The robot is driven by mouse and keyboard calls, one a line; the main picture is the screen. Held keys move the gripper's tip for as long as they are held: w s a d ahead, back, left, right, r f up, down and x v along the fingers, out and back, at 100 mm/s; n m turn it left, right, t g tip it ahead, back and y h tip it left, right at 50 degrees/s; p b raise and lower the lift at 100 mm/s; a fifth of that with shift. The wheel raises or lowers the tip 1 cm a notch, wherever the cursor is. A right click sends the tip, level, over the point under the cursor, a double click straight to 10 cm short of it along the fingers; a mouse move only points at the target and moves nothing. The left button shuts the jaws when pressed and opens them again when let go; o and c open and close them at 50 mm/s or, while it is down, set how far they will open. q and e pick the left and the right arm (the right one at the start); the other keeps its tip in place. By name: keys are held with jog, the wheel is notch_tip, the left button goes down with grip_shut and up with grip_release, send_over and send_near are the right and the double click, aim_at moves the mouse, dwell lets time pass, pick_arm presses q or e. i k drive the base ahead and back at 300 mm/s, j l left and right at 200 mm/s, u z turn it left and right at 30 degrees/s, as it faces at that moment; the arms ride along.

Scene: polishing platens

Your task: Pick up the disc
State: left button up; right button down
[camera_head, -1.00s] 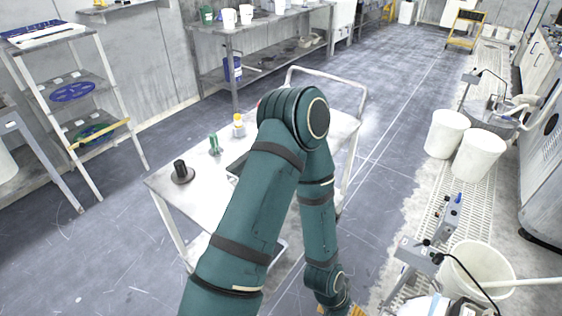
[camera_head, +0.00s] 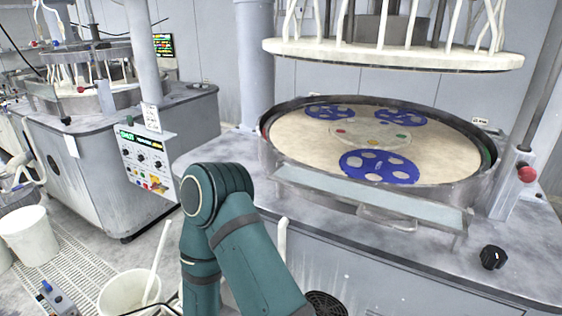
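Three blue discs with holes lie flat on the beige round platen (camera_head: 300,150) of the polishing machine. One disc (camera_head: 378,166) is at the near edge, one (camera_head: 330,112) at the back left and one (camera_head: 399,117) at the back right. The pictures do not show which one the task means. One of my green arms rises at the lower middle, its elbow left of the platen and its forearm pointing down out of the picture. Neither gripper is in view.
A raised upper plate (camera_head: 390,54) with white hoses hangs above the platen. A metal rim (camera_head: 268,135) surrounds the platen, with a clear ledge (camera_head: 370,195) in front. A control panel (camera_head: 148,158) and white buckets (camera_head: 130,293) are at the left.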

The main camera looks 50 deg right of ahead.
aim_at(354, 162)
jog(key=k+z, duration=0.1)
jog(key=z, duration=2.15)
